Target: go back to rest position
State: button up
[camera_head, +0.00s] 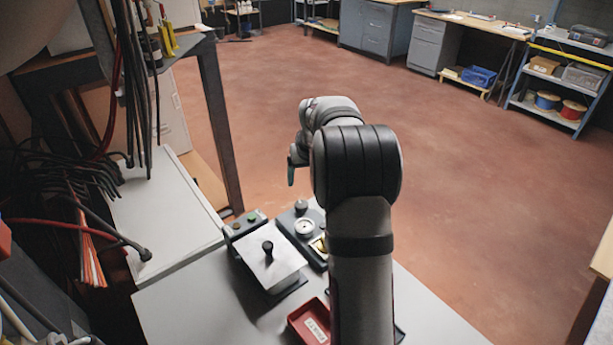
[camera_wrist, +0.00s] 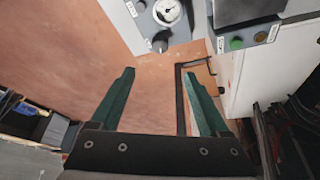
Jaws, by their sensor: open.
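My gripper (camera_wrist: 160,98) is open in the wrist view, its two green fingers spread apart with nothing between them. The red floor shows beyond them. In the head view my arm rises from the lower middle, and the gripper (camera_head: 291,168) is partly hidden behind the wrist, left of the elbow. It is held up in the air, apart from the things on the table.
The white table (camera_head: 190,302) carries a box with a metal plate and black knob (camera_head: 268,262), a gauge unit (camera_head: 305,227) and a red tray (camera_head: 308,322). Black and red cables (camera_head: 75,195) hang at left. Open floor (camera_head: 450,190) lies to the right.

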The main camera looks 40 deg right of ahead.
jog(key=s+a+r+g+y, duration=0.1)
jog(key=s+a+r, duration=0.2)
jog(key=s+a, duration=0.6)
jog(key=s+a+r+g+y, duration=0.1)
jog(key=s+a+r+y, duration=0.2)
jog(key=a, duration=1)
jog(key=s+a+f+g, duration=0.1)
jog(key=s+a, duration=0.4)
jog(key=s, duration=0.5)
jog(key=s+a+f+g, duration=0.1)
jog(key=s+a, duration=0.4)
jog(key=s, duration=0.6)
jog(key=shift+f+m, duration=0.3)
jog(key=shift+f, duration=0.25)
